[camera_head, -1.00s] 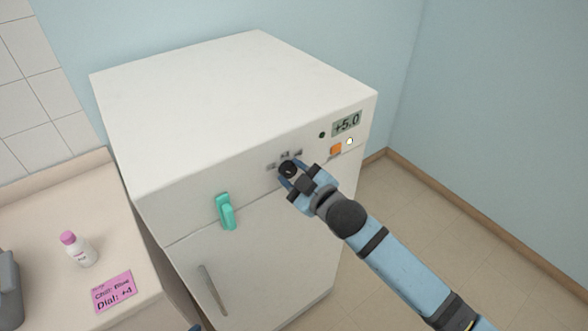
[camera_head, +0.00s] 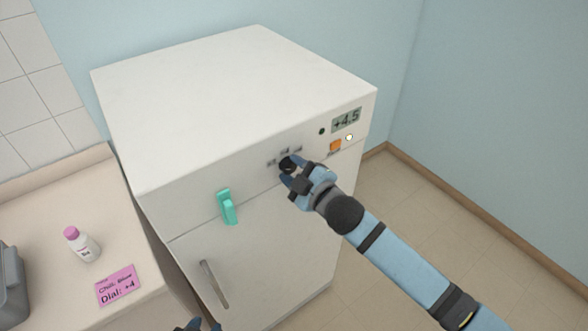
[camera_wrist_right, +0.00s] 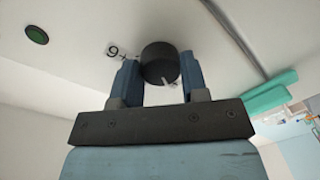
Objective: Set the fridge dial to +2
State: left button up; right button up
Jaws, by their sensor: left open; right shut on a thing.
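The black fridge dial (camera_head: 287,165) is on the upper front of the white fridge (camera_head: 230,100). My right gripper (camera_head: 288,172) is at the dial, its fingers shut on it. In the right wrist view the dial (camera_wrist_right: 160,63) sits between the two blue fingers (camera_wrist_right: 160,82), with a pale pointer mark on its edge. A printed "+6" label shows upside down beside it. The display (camera_head: 346,120) reads +4.5. My left gripper (camera_head: 200,324) only just shows at the bottom edge of the head view.
An orange button (camera_head: 335,146), a lit white lamp (camera_head: 349,137) and a dark green lamp (camera_head: 321,131) are right of the dial. A teal latch (camera_head: 227,206) and a grey handle (camera_head: 214,284) are on the front.

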jog(key=o, duration=0.9)
jog(key=shift+s+d+f, duration=0.1)
jog(key=shift+s+d, duration=0.25)
jog(key=shift+s, duration=0.05)
jog(key=b+v, duration=0.1)
jog(key=v, duration=0.5)
jog(key=b+v, duration=0.1)
jog(key=v, duration=0.5)
jog(key=shift+s+d+r+b, duration=0.15)
jog(key=shift+s+r+b, duration=0.1)
jog(key=shift+s+b, duration=0.15)
jog(key=s+d+f+m+g+h, duration=0.1)
jog(key=s+d+f+m+h, duration=0.1)
jog(key=f, duration=0.7)
jog(key=s+d+f+m+g+h, duration=0.1)
jog(key=s+d+f+m+h, duration=0.2)
jog(key=s+d+f+m, duration=0.2)
jog(key=s+d+f+m+h, duration=0.2)
jog(key=s+d+f+m, duration=0.2)
jog(key=f, duration=0.9)
jog(key=shift+s+d+m+g+h, duration=0.1)
jog(key=shift+s+m+g+h, duration=0.1)
jog(key=shift+s+m, duration=0.9)
jog(key=shift+s+d+m+g+h, duration=0.15)
jog(key=shift+s+m, duration=0.45)
jog(key=shift+s, duration=0.95)
